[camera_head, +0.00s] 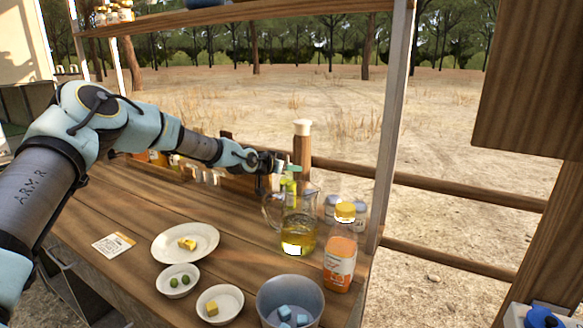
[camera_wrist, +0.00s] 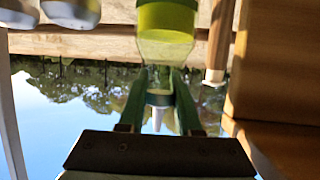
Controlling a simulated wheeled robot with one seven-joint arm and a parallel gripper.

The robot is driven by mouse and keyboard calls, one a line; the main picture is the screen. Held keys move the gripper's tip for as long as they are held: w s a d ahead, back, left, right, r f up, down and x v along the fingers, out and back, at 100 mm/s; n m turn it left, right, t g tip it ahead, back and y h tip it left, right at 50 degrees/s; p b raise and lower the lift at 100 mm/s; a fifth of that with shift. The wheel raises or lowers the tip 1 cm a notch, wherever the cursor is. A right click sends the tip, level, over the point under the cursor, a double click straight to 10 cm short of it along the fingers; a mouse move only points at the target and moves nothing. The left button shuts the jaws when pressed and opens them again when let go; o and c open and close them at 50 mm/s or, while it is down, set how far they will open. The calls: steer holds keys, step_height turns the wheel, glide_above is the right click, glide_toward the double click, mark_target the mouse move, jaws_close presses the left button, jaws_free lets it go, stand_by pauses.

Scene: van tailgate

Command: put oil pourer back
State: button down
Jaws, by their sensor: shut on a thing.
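The oil pourer (camera_wrist: 167,22) is a clear bottle with yellow-green oil and a narrow pouring neck. In the wrist view its neck is between the green fingers of my gripper (camera_wrist: 160,90), which is shut on it. In the head view my gripper (camera_head: 279,166) is over the back of the wooden counter. The pourer (camera_head: 291,188) shows there only in part, behind a glass jug (camera_head: 299,232) of yellow liquid. Whether its base touches the counter cannot be told.
A wooden mill (camera_head: 302,150) with a pale top stands close behind my gripper. An orange-labelled bottle (camera_head: 341,258) and cans (camera_head: 331,208) stand right of the jug. A plate (camera_head: 170,248), small bowls and a blue-grey bowl (camera_head: 308,290) occupy the front.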

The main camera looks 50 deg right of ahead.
steer(key=shift+f, duration=0.1)
steer(key=c, duration=0.6)
jaws_free()
steer(key=shift+a+r, duration=0.15)
steer(key=shift+r, duration=0.05)
steer(key=b+v, duration=0.3)
steer(key=v, duration=0.8)
steer(key=shift+a+r, duration=0.15)
steer(key=shift+a, duration=0.15)
